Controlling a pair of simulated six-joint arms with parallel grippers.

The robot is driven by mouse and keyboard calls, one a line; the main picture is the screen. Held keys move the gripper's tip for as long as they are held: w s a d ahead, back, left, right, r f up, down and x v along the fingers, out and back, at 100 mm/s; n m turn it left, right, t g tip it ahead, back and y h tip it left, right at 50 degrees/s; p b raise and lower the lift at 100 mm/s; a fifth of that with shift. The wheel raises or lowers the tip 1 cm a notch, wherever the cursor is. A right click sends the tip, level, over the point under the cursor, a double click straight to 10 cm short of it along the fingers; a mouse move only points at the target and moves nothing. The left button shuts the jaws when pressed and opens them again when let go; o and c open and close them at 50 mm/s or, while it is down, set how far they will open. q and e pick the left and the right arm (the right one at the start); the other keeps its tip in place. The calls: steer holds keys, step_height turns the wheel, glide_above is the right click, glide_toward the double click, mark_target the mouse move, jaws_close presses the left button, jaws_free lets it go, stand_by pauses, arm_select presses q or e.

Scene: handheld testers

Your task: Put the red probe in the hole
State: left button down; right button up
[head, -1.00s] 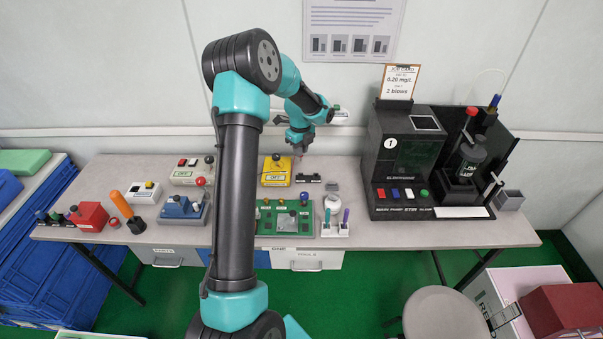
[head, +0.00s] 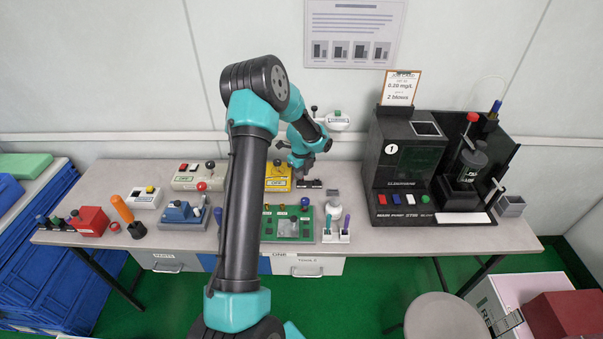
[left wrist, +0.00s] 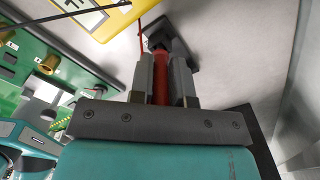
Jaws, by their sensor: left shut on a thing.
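My left gripper (head: 299,176) is over the bench, right beside the yellow tester (head: 277,178) and at the left end of a small black block (head: 313,184). In the left wrist view the left gripper (left wrist: 162,70) is shut on the red probe (left wrist: 161,82), whose body stands between the two grey fingers. A dark block (left wrist: 180,52) lies just beyond the fingertips. The probe's far end meets or overlaps it in the picture; I cannot tell if it is in a hole. In the head view the probe is too small to make out. My right gripper is not in view.
A green panel (head: 270,235) with knobs and a white stand (head: 336,238) lie in front of the gripper. A large black analyser (head: 385,150) stands farther right.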

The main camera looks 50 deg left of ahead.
arm_select(q)
steer(key=shift+f, duration=0.3)
steer(key=c, duration=1.1)
jaws_free()
steer(key=shift+r, duration=0.1)
step_height(320, 180, up, 12)
steer(key=shift+r, duration=0.1)
